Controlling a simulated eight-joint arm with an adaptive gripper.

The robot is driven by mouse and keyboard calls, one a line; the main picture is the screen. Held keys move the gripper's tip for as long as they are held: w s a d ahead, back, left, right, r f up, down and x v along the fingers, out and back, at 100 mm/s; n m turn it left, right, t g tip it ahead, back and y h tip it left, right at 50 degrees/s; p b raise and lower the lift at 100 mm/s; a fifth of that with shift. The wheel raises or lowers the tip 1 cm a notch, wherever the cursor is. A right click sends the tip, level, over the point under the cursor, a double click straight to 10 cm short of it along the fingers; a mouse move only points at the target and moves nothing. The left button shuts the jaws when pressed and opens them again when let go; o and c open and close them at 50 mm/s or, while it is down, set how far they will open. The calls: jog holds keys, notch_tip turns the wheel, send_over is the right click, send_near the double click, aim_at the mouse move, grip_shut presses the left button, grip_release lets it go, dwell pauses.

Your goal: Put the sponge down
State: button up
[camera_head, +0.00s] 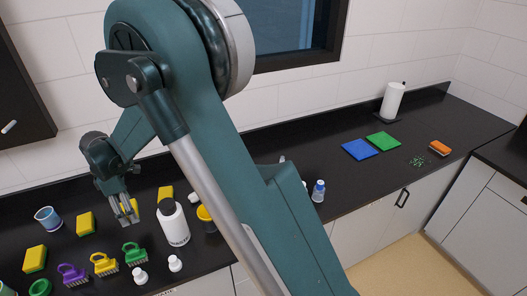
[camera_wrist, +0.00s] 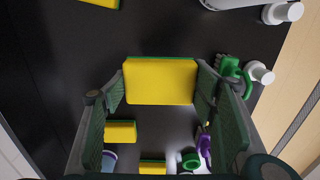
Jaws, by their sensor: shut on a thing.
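My gripper (camera_head: 129,209) is shut on a yellow sponge (camera_wrist: 160,82) with a thin green layer. In the wrist view the sponge sits squarely between both fingers, its yellow face to the camera. In the head view it shows small between the fingers over the black counter, left of the white bottle. It looks larger than the other sponges in the wrist view; the gap to the counter cannot be told. Other yellow sponges lie on the counter: one left of my gripper (camera_head: 84,223), one at the far left (camera_head: 35,258), and one behind the bottle (camera_head: 165,193).
A white bottle with a black cap (camera_head: 173,226) stands right of my gripper. A blue cup (camera_head: 48,218) is at left. Purple (camera_head: 72,274), yellow (camera_head: 104,264) and green (camera_head: 134,254) brushes lie in front.

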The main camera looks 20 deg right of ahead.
jog(key=w+d+m, duration=0.1)
jog(key=w+d, duration=0.1)
jog(key=d, duration=0.6)
jog(key=w+d+m, duration=0.2)
jog(key=d, duration=0.6)
jog(key=w+d+m+p, duration=0.1)
jog(key=w+d, duration=0.2)
jog(key=d, duration=0.5)
jog(key=shift+d+m, duration=0.2)
jog(key=shift+m, duration=0.2)
jog(key=d+m+p, duration=0.1)
jog(key=d+m, duration=0.3)
jog(key=d, duration=1.8)
jog(key=m+p, duration=0.2)
jog(key=m, duration=0.8)
send_over(335, 184)
jog(key=shift+w+d+r, duration=0.1)
jog(key=shift+w+r, duration=0.05)
jog(key=shift+f+p, duration=0.35)
jog(key=shift+f, duration=2.75)
jog(key=shift+f, duration=0.1)
jog(key=shift+f, duration=1.8)
